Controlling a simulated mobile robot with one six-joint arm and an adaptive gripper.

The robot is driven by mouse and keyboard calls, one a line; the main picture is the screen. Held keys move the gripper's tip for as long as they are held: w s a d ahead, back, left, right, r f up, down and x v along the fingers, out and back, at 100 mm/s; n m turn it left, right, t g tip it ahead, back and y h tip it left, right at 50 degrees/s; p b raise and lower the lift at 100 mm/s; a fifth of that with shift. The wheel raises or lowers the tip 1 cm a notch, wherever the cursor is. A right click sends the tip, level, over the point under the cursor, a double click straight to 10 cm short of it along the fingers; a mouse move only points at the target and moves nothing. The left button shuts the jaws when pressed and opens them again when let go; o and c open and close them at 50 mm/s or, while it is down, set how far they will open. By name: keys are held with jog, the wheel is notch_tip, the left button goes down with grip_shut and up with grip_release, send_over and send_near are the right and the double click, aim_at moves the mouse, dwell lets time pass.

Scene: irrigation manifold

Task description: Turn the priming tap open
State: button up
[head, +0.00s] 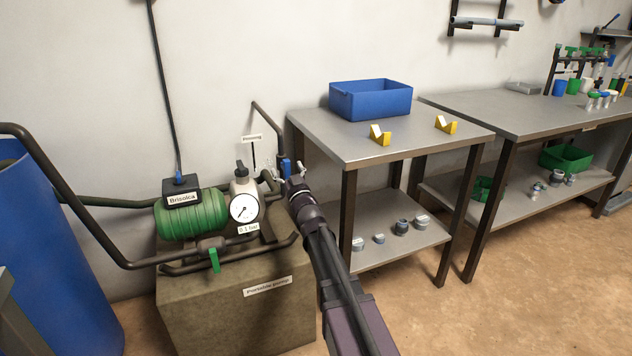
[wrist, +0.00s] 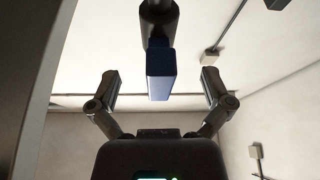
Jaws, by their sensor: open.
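The priming tap has a blue lever (head: 286,167) on a dark pipe beside the sign reading "Priming" (head: 252,138). In the wrist view the blue lever (wrist: 158,72) hangs down from the dark pipe, between the two fingers. My gripper (head: 291,178) is at the tap in the head view, partly covering its lower part. In the wrist view my gripper (wrist: 158,82) is open, one finger on each side of the lever with a gap on both sides. I cannot tell how far the tap is turned.
The green pump (head: 192,214) and a pressure gauge (head: 244,208) labelled 0.1 bar sit on a block (head: 190,310) left of my arm. A metal table (head: 340,135) with a blue bin (head: 370,100) and yellow holders stands right. A blue barrel (head: 60,270) is far left.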

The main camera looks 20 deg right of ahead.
jog(key=shift+m+h, duration=0.4)
jog(key=shift+m, duration=0.3)
jog(key=b+v, duration=0.5)
jog(key=v, duration=0.9)
notch_tip(320, 180, up, 5)
jog(key=d+m+g+h+p, duration=0.3)
jog(key=g+h+p, duration=0.3)
jog(key=p, duration=1.1)
jog(key=s+a+r+g+y+p, duration=0.1)
jog(key=s+r+g+p, duration=0.4)
jog(key=p, duration=0.7)
jog(key=s+a+r+g+y+p, duration=0.1)
jog(key=s+a+r+g+p, duration=0.1)
jog(key=s+r+g+p, duration=0.4)
jog(key=shift+s+a+n+g+p, duration=0.3)
jog(key=shift+s+g+p, duration=0.7)
jog(key=shift+s+p, duration=1.45)
jog(key=shift+w+p, duration=0.45)
